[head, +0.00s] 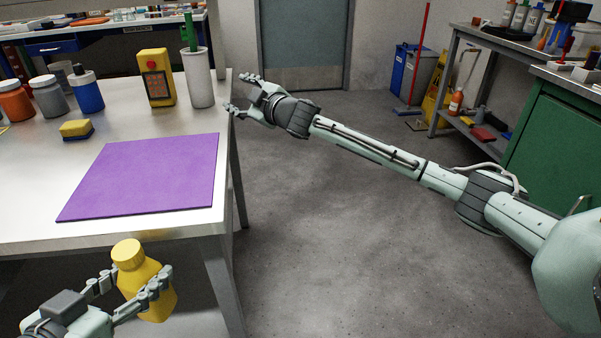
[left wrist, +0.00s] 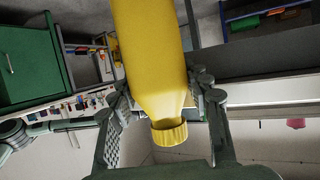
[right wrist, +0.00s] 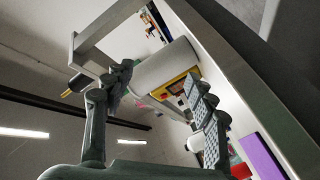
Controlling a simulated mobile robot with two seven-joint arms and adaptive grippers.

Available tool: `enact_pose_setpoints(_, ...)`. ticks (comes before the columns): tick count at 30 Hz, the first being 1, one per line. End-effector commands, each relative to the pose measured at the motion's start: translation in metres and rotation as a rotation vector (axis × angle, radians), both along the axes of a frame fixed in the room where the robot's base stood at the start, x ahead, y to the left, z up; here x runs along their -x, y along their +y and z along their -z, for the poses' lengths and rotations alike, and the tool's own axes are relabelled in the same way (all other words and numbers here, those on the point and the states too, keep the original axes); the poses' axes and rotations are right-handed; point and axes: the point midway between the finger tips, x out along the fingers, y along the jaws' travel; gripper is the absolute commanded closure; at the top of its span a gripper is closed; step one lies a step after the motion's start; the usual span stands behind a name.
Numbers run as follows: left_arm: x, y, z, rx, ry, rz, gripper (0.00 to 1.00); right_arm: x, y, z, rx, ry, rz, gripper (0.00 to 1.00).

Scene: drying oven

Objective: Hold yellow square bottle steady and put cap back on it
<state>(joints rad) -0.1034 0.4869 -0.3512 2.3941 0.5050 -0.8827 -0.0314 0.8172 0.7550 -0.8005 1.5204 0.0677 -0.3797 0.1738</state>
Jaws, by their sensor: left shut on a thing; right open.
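The yellow square bottle (head: 155,290) is held by my left gripper (head: 128,290) in front of the table's near edge, tilted slightly. A yellow ribbed cap (head: 128,253) sits on its neck; in the left wrist view the cap (left wrist: 168,133) also shows on the bottle (left wrist: 155,50). I cannot tell how tightly it is seated. The left fingers are shut on the bottle's sides. My right gripper (head: 240,92) is open and empty at the table's right edge, well away from the bottle, beside a white cylinder (head: 199,80). The cylinder shows beyond its fingers in the right wrist view (right wrist: 165,65).
A purple mat (head: 150,175) lies clear on the table (head: 30,205). A yellow sponge (head: 76,128), a yellow device (head: 157,75) and several jars, including a blue one (head: 87,95), stand behind it. A green cabinet (head: 550,135) is at the right. The floor between is open.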

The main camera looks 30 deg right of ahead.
Motion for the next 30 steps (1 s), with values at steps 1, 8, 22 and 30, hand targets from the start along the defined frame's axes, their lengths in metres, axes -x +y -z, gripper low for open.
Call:
enact_pose_setpoints(1, 0.0, 0.0, 0.0, 0.0, 0.0, 0.0, 1.0, 0.007, -0.029, 0.039, -0.038, 0.103, 0.082, 0.44)
enact_pose_setpoints(8, 0.0, 0.0, 0.0, 0.0, 0.0, 0.0, 1.0, 0.085, -0.026, 0.197, -0.166, 0.459, 0.243, 0.44)
enact_pose_setpoints(22, 0.0, 0.0, 0.0, 0.0, 0.0, 0.0, 1.0, 0.333, 0.004, 0.383, -0.304, 0.944, 0.486, 0.44)
enact_pose_setpoints(30, 0.0, 0.0, 0.0, 0.0, 0.0, 0.0, 1.0, 0.457, -0.018, 0.422, -0.321, 1.147, 0.656, 0.44)
